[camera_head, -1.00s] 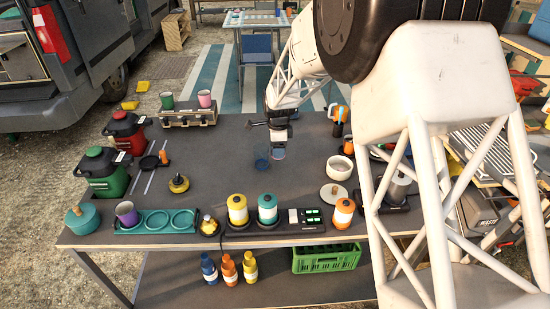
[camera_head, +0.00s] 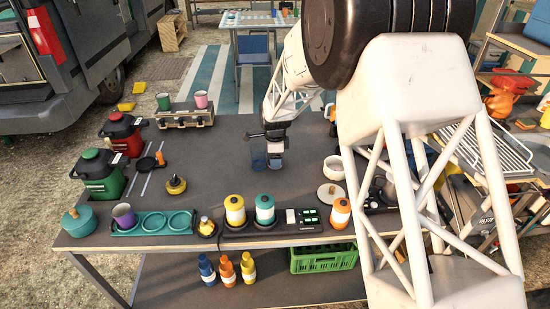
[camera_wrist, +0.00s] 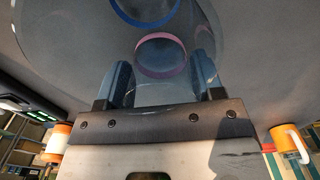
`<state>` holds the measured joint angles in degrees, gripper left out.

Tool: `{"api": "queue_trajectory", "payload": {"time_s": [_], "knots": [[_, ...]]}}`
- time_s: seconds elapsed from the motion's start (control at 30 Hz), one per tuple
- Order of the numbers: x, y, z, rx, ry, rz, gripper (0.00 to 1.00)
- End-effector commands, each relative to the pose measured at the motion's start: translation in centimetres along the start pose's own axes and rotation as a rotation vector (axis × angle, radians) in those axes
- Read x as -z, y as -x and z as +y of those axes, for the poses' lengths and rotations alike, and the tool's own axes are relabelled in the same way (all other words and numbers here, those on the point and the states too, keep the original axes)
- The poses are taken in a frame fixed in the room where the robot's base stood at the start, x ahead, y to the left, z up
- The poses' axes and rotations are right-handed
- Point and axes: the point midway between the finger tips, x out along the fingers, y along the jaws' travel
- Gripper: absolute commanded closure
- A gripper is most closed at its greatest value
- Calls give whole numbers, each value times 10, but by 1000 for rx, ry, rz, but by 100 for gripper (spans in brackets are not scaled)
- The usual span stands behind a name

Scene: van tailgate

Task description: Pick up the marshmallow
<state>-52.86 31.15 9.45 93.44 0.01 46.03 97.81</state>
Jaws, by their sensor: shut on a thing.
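I cannot make out a marshmallow in either view. My gripper (camera_head: 275,154) is over the middle of the dark table (camera_head: 220,170), pointing down. In the wrist view its two blue fingers (camera_wrist: 161,78) are on either side of a see-through, cup-like thing with a pink ring (camera_wrist: 160,38). The gripper is shut on this thing; its contents are not clear. A larger clear vessel with a blue rim (camera_wrist: 146,23) is just beyond it. In the head view a bluish clear vessel (camera_head: 259,160) stands at the left of the gripper.
A white bowl (camera_head: 334,168) and a round pale lid (camera_head: 331,195) are right of the gripper. Yellow (camera_head: 235,210) and teal (camera_head: 264,209) canisters stand along the front edge. A teal tray (camera_head: 154,223) is at front left. The table left of the gripper is mostly clear.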

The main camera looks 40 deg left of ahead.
Motion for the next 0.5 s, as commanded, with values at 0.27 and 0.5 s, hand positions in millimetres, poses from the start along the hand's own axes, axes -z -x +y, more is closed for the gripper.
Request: {"api": "queue_trajectory", "payload": {"time_s": [0.27,0.5], "knots": [[0,-1,0,0,0,0,63],[0,-3,0,0,0,0,16]]}}
